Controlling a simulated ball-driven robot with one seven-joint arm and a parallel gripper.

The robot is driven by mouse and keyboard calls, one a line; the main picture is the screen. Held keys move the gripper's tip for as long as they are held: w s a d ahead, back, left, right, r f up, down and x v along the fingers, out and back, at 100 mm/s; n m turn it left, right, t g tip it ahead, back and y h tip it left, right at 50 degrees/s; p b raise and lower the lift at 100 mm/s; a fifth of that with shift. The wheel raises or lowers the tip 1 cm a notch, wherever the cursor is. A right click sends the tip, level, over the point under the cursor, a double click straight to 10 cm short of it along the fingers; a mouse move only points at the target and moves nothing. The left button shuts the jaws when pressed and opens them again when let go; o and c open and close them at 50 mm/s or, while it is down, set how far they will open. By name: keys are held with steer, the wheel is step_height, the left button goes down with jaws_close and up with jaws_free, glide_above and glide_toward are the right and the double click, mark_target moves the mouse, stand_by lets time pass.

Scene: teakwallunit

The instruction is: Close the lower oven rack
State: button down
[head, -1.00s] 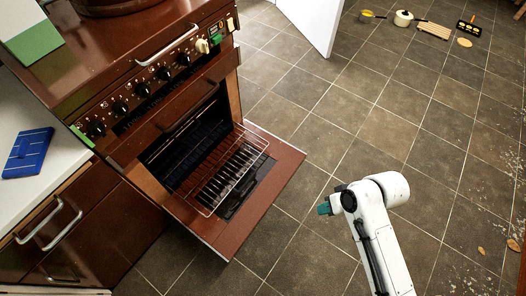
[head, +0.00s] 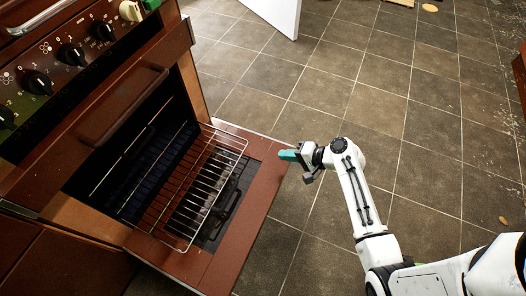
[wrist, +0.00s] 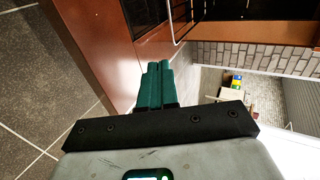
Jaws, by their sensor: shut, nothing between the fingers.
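The oven (head: 95,75) is brown, and its door (head: 250,205) is folded down. A wire rack (head: 205,185) is slid out of the oven cavity and hangs over the open door. My gripper (head: 287,156) has teal fingers and is shut and empty. It is just past the outer right edge of the door, to the right of the rack's front bar. In the wrist view, the shut fingers (wrist: 154,86) appear in front of the brown door (wrist: 105,45). A curved piece of the rack wire (wrist: 174,30) shows above the fingertips.
Dark knobs (head: 71,54) and a cream knob (head: 130,10) line the oven panel. A white door or panel (head: 277,14) stands at the back. The tiled floor (head: 400,80) right of the oven is mostly clear, with small litter at far right.

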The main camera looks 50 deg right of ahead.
steer(key=b, duration=0.4)
glide_above(254, 158)
steer(key=s+d, duration=0.1)
steer(key=s, duration=0.3)
step_height(254, 158, down, 5)
steer(key=shift+d+r, duration=0.1)
steer(key=shift+d, duration=0.05)
steer(key=w, duration=0.1)
steer(key=w+a+b, duration=0.1)
steer(key=w, duration=0.1)
steer(key=shift+w+a, duration=0.15)
steer(key=shift+w, duration=0.3)
